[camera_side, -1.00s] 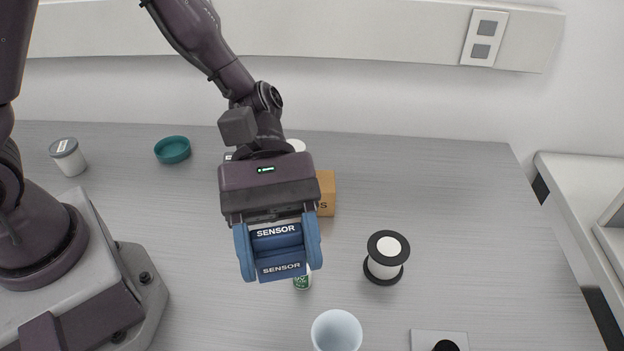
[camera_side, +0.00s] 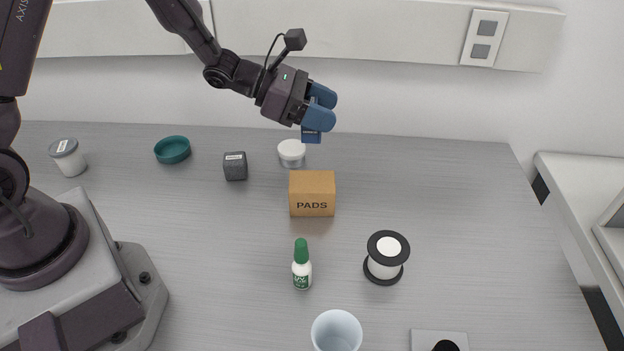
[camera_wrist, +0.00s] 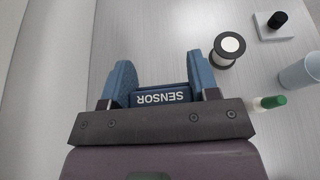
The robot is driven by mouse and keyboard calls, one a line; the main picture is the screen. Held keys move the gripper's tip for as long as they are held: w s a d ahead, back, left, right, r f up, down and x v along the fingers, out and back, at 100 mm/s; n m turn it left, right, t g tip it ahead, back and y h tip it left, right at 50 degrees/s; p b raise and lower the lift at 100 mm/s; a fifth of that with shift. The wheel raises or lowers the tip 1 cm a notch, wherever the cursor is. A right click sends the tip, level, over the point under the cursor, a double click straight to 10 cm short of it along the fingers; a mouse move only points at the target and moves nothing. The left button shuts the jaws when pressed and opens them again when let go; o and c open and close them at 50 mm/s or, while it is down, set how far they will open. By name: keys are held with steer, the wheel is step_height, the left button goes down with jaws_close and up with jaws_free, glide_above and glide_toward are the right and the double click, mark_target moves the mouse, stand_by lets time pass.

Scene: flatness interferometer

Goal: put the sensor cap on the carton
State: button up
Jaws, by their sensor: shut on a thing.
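My gripper (camera_side: 321,106) is shut on the sensor cap (camera_side: 311,134), a blue block with a white SENSOR label. The fingers hide much of the cap in the side view. In the wrist view my gripper (camera_wrist: 160,85) has the cap (camera_wrist: 160,97) between its two blue fingers, label upside down. The carton (camera_side: 312,195) is a brown box marked PADS, standing on the bench. In the side view, the gripper and cap appear above and behind the carton, apart from it. The carton does not show in the wrist view.
A white-lidded jar (camera_side: 291,152) and a dark grey block (camera_side: 235,166) stand behind the carton. A green-capped bottle (camera_side: 301,265), a spool (camera_side: 385,258) and a pale cup (camera_side: 336,331) stand in front. A teal dish (camera_side: 172,149) is at left. The bench right of the carton is clear.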

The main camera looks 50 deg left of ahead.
glide_above(321, 181)
step_height(321, 181, down, 11)
steer(key=shift+r, duration=0.15)
stand_by(0.3)
steer(key=o, duration=0.9)
